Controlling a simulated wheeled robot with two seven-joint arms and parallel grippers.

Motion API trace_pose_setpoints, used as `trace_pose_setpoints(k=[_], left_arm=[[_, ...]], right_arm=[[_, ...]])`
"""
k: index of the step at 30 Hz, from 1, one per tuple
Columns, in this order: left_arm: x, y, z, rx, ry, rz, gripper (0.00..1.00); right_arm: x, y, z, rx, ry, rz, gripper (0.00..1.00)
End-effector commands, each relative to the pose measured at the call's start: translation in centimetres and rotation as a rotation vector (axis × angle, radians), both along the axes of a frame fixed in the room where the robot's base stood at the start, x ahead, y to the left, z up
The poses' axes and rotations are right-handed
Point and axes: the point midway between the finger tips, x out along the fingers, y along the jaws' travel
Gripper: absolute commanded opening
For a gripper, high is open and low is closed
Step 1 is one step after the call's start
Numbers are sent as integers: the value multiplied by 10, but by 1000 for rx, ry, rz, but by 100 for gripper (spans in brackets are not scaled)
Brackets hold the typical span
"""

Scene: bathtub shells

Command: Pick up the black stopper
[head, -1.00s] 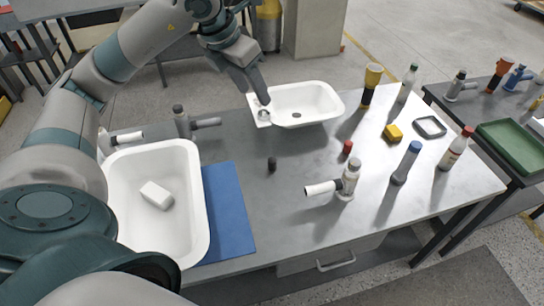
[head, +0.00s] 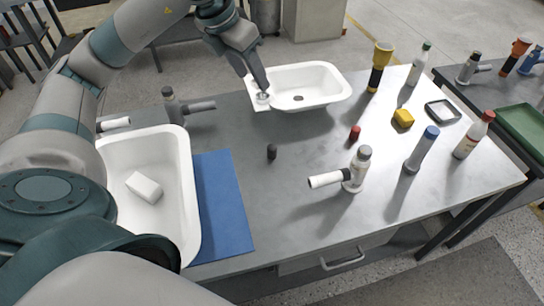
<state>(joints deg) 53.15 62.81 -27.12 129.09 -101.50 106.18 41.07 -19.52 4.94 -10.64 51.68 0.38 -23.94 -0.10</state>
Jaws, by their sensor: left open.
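The black stopper (head: 272,152) is a small dark cylinder standing upright on the grey metal table (head: 300,200), near its middle. My left gripper (head: 262,90) reaches in from the upper left, over the near-left corner of the small white basin (head: 335,98). It is beyond the stopper and apart from it. Its fingers point down, close to a small round metal piece (head: 262,98) on the basin's corner. The jaws are open; the gap between them is hard to see from here. My right gripper is not in view.
A large white tub (head: 190,190) holding a white block (head: 144,187) stands left, beside a blue mat (head: 222,210). A red stopper (head: 354,133), a grey-white fitting (head: 357,170) and several bottles stand to the right. The table around the black stopper is clear.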

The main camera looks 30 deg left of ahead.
Motion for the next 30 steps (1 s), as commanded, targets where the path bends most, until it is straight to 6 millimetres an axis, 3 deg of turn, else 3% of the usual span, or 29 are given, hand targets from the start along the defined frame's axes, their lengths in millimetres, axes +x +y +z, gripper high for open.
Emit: trace_pose_setpoints(k=[1, 5, 9, 18, 24, 30], left_arm=[[0, 0, -15, 0, 0, 0, 47], [0, 0, -40, 0, 0, 0, 47], [0, 0, -76, 0, 0, 0, 47], [0, 0, -139, 0, 0, 0, 47], [0, 0, -153, 0, 0, 0, 47], [0, 0, -152, 0, 0, 0, 47]], right_arm=[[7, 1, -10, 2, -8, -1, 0], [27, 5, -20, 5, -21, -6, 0], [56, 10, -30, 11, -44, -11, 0], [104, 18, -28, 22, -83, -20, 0], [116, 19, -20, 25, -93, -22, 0], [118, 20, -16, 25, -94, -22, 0]])
